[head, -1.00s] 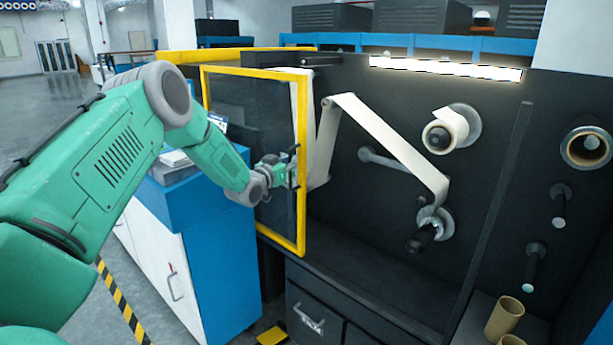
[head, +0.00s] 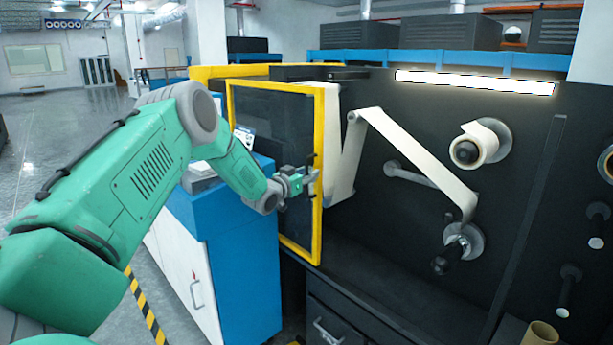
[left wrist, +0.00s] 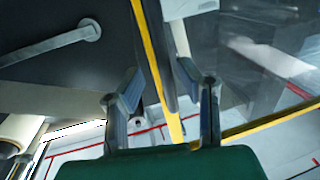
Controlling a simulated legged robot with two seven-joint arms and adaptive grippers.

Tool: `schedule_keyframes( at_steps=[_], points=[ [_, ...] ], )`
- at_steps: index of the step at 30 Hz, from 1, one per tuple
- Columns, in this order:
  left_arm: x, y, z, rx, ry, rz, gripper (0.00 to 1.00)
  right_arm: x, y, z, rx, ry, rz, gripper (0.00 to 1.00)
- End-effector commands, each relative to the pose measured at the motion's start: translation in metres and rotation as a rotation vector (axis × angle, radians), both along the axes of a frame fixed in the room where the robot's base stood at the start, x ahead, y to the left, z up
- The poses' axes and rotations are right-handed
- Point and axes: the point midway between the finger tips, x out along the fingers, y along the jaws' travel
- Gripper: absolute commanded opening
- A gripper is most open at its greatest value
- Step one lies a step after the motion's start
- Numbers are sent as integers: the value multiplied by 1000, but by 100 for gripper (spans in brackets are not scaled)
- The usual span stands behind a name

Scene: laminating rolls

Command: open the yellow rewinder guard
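The rewinder guard is a dark see-through panel in a yellow frame (head: 318,215). In the head view it stands swung out from the dark machine face. My left gripper (head: 311,178) is at the guard's free edge, about mid-height. In the left wrist view, the fingers of my left gripper (left wrist: 157,72) are spread apart. The yellow frame edge (left wrist: 152,45) and a dark bar, seemingly the handle (left wrist: 166,60), run between them. The bar is close to the right finger; I cannot tell if they touch. My right gripper is not in view.
The machine face (head: 400,235) carries a white web (head: 415,160), rollers and a roll (head: 478,145). A blue and white cabinet (head: 245,265) stands below my left arm, close to the guard. Cardboard cores (head: 541,334) lie lower right. Open floor is at far left.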

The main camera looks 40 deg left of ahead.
Motion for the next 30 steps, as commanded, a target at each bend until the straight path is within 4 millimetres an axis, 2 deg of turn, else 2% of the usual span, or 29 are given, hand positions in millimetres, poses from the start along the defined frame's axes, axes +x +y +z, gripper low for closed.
schedule_keyframes(
  at_steps=[13,17,23,30],
  points=[
    [1,5,-2,-6,-5,-3,31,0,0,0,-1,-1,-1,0],
    [-5,4,-1,-6,-4,-2,31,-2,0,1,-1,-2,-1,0],
    [-34,-8,3,-4,-6,-3,31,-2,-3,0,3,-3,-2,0],
    [-82,-19,4,-1,-5,-3,31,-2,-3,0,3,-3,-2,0]
  ],
)
